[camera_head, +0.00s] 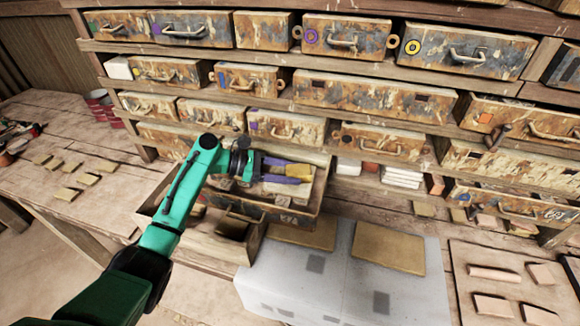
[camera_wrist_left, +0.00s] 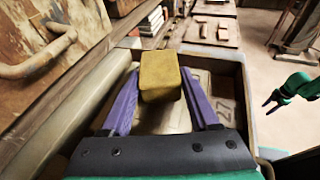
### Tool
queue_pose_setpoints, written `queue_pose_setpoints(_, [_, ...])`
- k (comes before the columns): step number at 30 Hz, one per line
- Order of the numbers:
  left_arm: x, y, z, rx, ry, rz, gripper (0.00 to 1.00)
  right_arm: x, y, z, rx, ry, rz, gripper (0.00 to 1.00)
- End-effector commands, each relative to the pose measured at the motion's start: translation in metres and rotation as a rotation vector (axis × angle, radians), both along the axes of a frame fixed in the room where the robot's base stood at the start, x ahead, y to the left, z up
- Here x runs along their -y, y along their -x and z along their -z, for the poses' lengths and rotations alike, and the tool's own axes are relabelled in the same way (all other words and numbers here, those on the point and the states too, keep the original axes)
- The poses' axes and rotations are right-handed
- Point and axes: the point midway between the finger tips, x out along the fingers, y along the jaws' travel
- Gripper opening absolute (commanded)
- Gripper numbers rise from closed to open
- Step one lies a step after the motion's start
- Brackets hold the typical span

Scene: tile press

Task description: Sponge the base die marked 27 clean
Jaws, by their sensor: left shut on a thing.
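My left gripper (camera_head: 286,171) has purple fingers and is shut on a yellow sponge (camera_head: 300,171). The sponge also shows between the fingertips in the left wrist view (camera_wrist_left: 160,72). It is over an open, pulled-out drawer (camera_head: 265,210). The fingers and sponge hide part of the die. I cannot tell whether the sponge touches it. My right gripper (camera_wrist_left: 270,102) is small at the right of the left wrist view and looks open and empty.
Rusty drawers with handles (camera_head: 350,95) fill the shelves behind. A grey block (camera_head: 335,280) with two tan slabs (camera_head: 385,248) stands right of the open drawer. A board with pinkish tiles (camera_head: 505,285) is at the right. Small tan tiles (camera_head: 70,180) lie at left.

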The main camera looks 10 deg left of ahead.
Motion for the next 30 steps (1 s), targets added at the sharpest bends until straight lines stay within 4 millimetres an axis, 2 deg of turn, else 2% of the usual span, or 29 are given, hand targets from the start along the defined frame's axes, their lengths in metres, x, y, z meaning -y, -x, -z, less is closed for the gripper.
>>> queue_pose_setpoints(1, [0.000,0.006,-0.002,-0.012,-0.005,0.004,0.13,0.000,0.000,-0.013,0.000,0.000,0.000,0.50])
queue_pose_setpoints(5, [-0.001,0.015,0.000,-0.011,-0.005,0.005,0.13,0.000,0.000,-0.022,0.000,0.000,0.000,0.50])
queue_pose_setpoints(14, [-0.001,0.016,0.003,-0.007,-0.005,0.004,0.13,0.000,0.000,-0.019,0.000,0.000,0.000,0.50])
queue_pose_setpoints(22, [-0.002,0.037,0.001,-0.007,-0.005,0.005,0.13,0.000,0.000,-0.019,0.000,0.000,0.000,0.50])
queue_pose_setpoints(30, [-0.002,0.037,-0.001,-0.005,-0.003,0.003,0.13,0.000,0.000,-0.020,0.000,0.000,0.000,0.50])
